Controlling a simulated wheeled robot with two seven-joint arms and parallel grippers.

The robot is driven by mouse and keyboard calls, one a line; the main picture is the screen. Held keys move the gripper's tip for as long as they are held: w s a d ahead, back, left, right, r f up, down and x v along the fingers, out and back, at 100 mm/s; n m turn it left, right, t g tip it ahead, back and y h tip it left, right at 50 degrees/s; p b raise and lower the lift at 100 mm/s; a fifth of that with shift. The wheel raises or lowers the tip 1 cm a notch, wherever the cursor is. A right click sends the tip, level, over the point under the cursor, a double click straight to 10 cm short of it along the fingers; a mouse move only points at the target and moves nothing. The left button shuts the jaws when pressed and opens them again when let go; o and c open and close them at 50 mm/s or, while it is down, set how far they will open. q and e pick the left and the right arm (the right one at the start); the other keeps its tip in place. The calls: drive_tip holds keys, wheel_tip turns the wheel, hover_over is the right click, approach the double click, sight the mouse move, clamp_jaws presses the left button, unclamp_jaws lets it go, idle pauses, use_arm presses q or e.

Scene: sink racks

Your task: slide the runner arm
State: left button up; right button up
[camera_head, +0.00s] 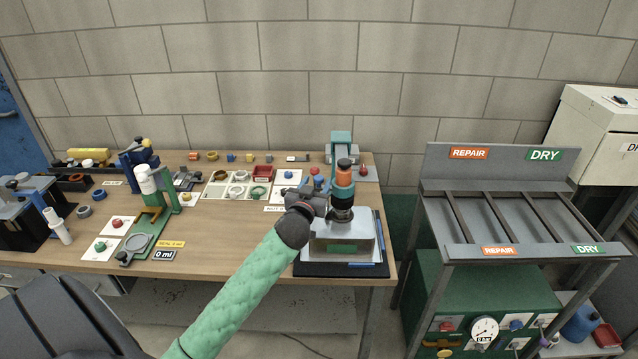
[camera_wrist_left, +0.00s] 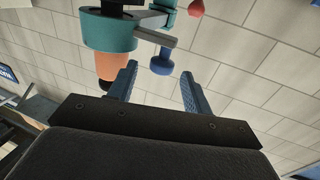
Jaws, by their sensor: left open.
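A teal and orange instrument (camera_head: 343,180) stands on a grey base (camera_head: 342,240) at the right of the bench. Its teal ring (camera_wrist_left: 108,32) carries a grey bar (camera_wrist_left: 152,37) ending in a blue knob (camera_wrist_left: 161,62); I cannot tell if this bar is the runner arm. My left gripper (camera_head: 316,187) is beside the instrument's upper body. In the left wrist view its two blue fingers (camera_wrist_left: 158,72) are open, with the knob between their tips in the picture. Contact cannot be told. My right gripper is not in view.
A teal stand (camera_head: 341,146) with a red knob (camera_head: 315,171) is behind. A green stand (camera_head: 153,215) and several small parts fill the left of the wooden bench (camera_head: 225,240). A grey rack (camera_head: 500,192) marked REPAIR and DRY stands to the right. Mid-front bench is clear.

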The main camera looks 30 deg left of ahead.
use_arm(q)
drive_tip(key=shift+b+v, duration=0.35)
drive_tip(key=shift+v, duration=0.95)
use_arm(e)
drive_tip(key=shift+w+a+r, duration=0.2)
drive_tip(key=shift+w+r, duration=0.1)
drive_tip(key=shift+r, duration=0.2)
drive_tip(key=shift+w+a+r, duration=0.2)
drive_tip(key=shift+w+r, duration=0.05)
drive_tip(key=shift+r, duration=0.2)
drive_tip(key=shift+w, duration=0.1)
